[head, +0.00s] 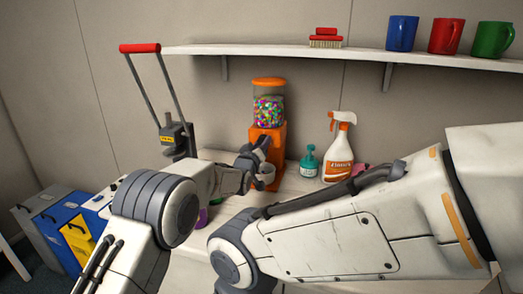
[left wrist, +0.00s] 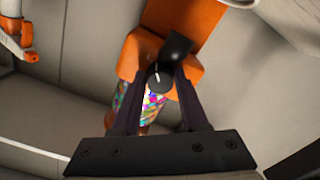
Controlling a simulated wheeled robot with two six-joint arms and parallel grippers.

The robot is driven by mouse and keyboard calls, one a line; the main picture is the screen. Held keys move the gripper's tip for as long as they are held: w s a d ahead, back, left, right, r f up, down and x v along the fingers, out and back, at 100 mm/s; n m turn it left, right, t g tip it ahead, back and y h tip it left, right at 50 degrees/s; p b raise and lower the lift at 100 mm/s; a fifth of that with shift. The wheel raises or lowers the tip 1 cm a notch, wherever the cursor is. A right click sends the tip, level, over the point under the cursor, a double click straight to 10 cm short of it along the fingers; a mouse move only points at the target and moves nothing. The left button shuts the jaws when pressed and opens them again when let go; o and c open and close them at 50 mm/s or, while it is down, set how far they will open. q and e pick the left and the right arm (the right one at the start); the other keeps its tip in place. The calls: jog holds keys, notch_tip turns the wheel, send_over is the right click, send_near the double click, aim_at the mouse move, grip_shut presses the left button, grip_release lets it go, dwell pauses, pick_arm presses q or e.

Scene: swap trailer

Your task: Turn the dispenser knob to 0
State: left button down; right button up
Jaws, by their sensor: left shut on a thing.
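In the left wrist view the dispenser (left wrist: 195,20) appears upside down. Its dark round knob (left wrist: 160,80) has a white line mark that runs nearly up and down in that view; no numbers are legible. My left gripper (left wrist: 158,88) is shut on the knob, one finger on each side. In the head view my left gripper (head: 258,150) covers the dispenser's front and hides the knob. My right gripper is out of view.
A teal bottle (head: 309,162) and a white-and-orange spray bottle (head: 338,150) stand to the right. My right arm crosses the foreground.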

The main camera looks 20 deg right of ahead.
pick_arm(q)
jog(key=shift+n, duration=0.4)
jog(key=shift+c, duration=2.2)
grip_release()
jog(key=b+v, duration=0.2)
jog(key=v, duration=0.8)
jog(key=shift+s+a+b, duration=0.2)
jog(key=shift+b, duration=0.15)
